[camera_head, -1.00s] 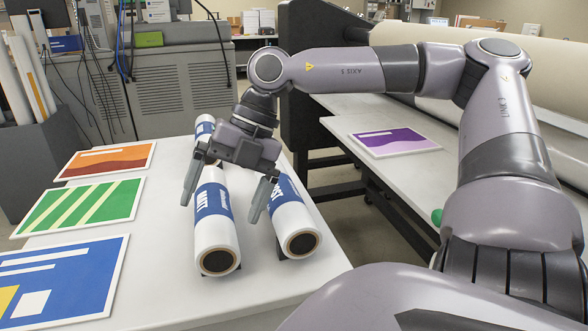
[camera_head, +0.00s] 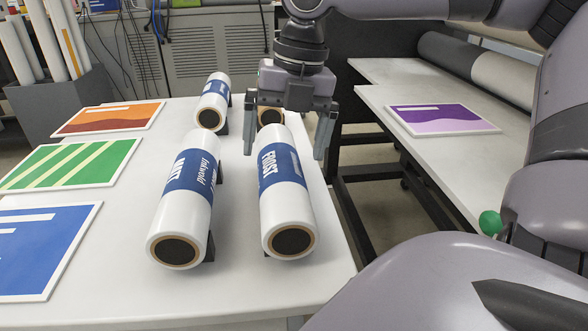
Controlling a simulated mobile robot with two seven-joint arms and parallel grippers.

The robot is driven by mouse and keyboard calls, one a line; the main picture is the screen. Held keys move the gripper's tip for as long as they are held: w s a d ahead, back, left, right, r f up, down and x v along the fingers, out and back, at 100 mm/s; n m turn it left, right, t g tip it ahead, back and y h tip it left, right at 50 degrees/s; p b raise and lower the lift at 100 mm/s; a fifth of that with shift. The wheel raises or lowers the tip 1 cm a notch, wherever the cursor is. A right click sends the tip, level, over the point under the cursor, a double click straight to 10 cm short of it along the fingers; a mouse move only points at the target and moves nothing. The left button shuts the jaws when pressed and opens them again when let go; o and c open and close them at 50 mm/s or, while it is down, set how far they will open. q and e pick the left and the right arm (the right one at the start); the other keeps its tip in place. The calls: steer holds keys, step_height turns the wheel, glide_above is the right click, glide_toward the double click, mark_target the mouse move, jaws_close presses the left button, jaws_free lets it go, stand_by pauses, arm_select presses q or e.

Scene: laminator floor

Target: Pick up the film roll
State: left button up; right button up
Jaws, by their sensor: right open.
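Several white film rolls with blue labels lie on the white table (camera_head: 110,290), propped on dark supports. The front right roll, marked FROST (camera_head: 285,195), lies below and nearer than my right gripper. The front left roll, marked MATT (camera_head: 185,195), lies beside it. A smaller-looking roll (camera_head: 214,100) lies behind on the left. Another roll (camera_head: 270,117) at the back right is mostly hidden by my right gripper. My right gripper (camera_head: 286,145) is open and points down, its fingers apart over the far end of the FROST roll, holding nothing. My left gripper is out of view.
Orange (camera_head: 110,118), green (camera_head: 70,163) and blue (camera_head: 40,250) prints lie along the table's left side. A purple print (camera_head: 442,119) lies on the laminator bed at right. A gap separates the table from the laminator. A grey bin (camera_head: 65,115) holds upright rolls at the far left.

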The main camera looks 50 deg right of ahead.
mark_target(281, 178)
steer(key=shift+d+f, duration=0.15)
steer(key=shift+f, duration=0.45)
steer(key=shift+w+a+f, duration=0.1)
steer(key=shift+a+f, duration=0.05)
steer(key=shift+f, duration=0.9)
steer(key=shift+w+a+f, duration=0.1)
steer(key=shift+a+f, duration=0.1)
steer(key=shift+f, duration=0.8)
steer(key=shift+w+a+f, duration=0.1)
steer(key=shift+a+f, duration=0.05)
steer(key=shift+f, duration=0.9)
steer(key=c, duration=1.2)
steer(key=shift+c, duration=0.6)
steer(key=shift+r, duration=0.2)
